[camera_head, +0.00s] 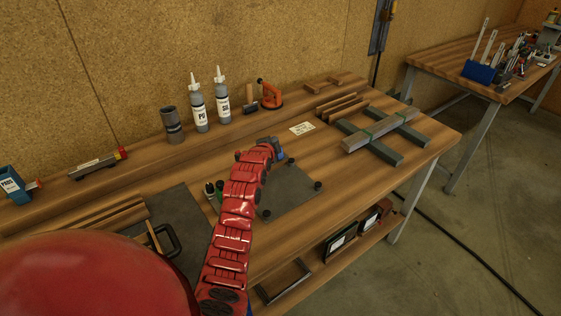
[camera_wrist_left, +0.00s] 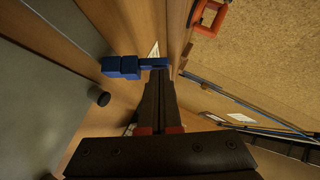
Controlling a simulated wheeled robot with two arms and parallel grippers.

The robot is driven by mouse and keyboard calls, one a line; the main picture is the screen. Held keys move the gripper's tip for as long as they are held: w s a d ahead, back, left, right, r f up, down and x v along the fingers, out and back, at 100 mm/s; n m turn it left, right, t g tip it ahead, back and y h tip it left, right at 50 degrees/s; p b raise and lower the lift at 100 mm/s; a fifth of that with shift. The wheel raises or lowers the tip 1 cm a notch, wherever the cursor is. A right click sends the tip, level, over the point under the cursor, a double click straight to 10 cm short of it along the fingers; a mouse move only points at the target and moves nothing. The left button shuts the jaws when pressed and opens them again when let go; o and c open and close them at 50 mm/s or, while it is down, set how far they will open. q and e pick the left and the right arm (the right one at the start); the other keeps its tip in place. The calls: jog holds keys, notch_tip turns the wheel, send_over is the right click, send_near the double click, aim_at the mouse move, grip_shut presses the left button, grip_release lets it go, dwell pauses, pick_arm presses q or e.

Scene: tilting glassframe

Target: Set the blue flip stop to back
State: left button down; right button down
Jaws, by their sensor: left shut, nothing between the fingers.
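The blue flip stop (camera_wrist_left: 122,67) shows in the left wrist view as a thick blue block with a thinner arm pointing right. In the head view a small part of the blue flip stop (camera_head: 278,144) shows just past the end of my red left arm. My left gripper (camera_wrist_left: 158,75) is shut and empty. Its dark fingertips are right at the free end of the thin blue arm; I cannot tell whether they touch it. In the head view my own arm hides most of this spot. My right gripper is not in view.
A grey plate (camera_head: 291,194) with black knobs lies beside my left arm. Behind stand two white-labelled bottles (camera_head: 198,108), an orange suction cup (camera_head: 270,95) and a white card (camera_head: 302,129). Grey bars (camera_head: 378,132) lie to the right. Wooden strips (camera_head: 95,218) lie at the left.

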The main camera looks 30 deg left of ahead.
pick_arm(q)
jog(key=a+n+g+h+b, duration=0.1)
jog(key=b, duration=0.2)
jog(key=w+a+f+h+b, duration=0.1)
jog(key=b, duration=0.2)
jog(key=shift+a+n+g, duration=0.35)
jog(key=shift+n+g, duration=0.05)
jog(key=shift+r, duration=0.6)
jog(key=shift+r, duration=0.5)
